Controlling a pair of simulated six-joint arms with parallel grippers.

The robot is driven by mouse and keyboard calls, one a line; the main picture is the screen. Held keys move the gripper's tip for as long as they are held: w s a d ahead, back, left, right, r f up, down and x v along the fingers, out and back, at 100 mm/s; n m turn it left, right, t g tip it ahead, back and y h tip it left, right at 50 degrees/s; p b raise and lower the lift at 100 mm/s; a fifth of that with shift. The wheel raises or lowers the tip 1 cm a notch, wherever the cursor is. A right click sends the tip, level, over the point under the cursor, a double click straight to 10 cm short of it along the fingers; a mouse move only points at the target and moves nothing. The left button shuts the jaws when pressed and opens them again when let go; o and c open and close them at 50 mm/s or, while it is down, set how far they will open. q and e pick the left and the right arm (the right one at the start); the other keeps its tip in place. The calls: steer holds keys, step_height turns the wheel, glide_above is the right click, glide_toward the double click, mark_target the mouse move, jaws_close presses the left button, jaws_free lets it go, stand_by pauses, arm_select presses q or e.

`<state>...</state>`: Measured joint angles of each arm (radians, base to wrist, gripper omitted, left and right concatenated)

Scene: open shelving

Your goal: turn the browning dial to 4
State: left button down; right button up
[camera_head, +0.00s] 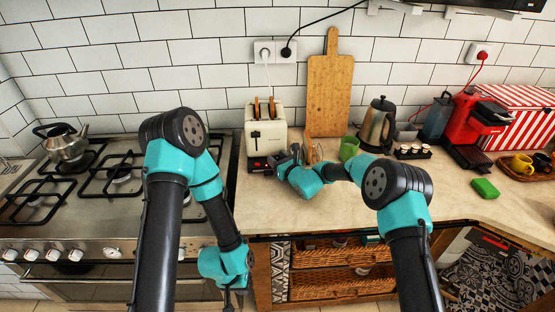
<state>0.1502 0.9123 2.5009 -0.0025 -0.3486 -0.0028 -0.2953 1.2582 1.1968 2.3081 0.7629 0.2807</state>
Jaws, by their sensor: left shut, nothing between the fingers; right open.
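The cream toaster (265,136) stands on the counter against the tiled wall, with browned bread slices (264,108) showing in its top slots. A dark lower front panel (257,164) shows at its base. I cannot make out the browning dial or its setting; my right gripper covers part of that front. My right gripper (279,160) is open, close to the toaster's lower right front; I cannot tell whether it touches. My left gripper (238,299) is shut and empty, pointing down in front of the stove's right end, well below the counter top.
A wooden board (329,96), green cup (348,148) and kettle (378,124) stand right of the toaster. A gas stove (95,215) with a metal kettle (64,143) is at left. A red coffee machine (474,128) is at right. The counter's front middle (290,213) is clear.

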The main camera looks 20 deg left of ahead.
steer(key=shift+s+a+m+t+h, duration=0.1)
steer(key=shift+m+t+h, duration=1.2)
steer(key=shift+t+h, duration=0.15)
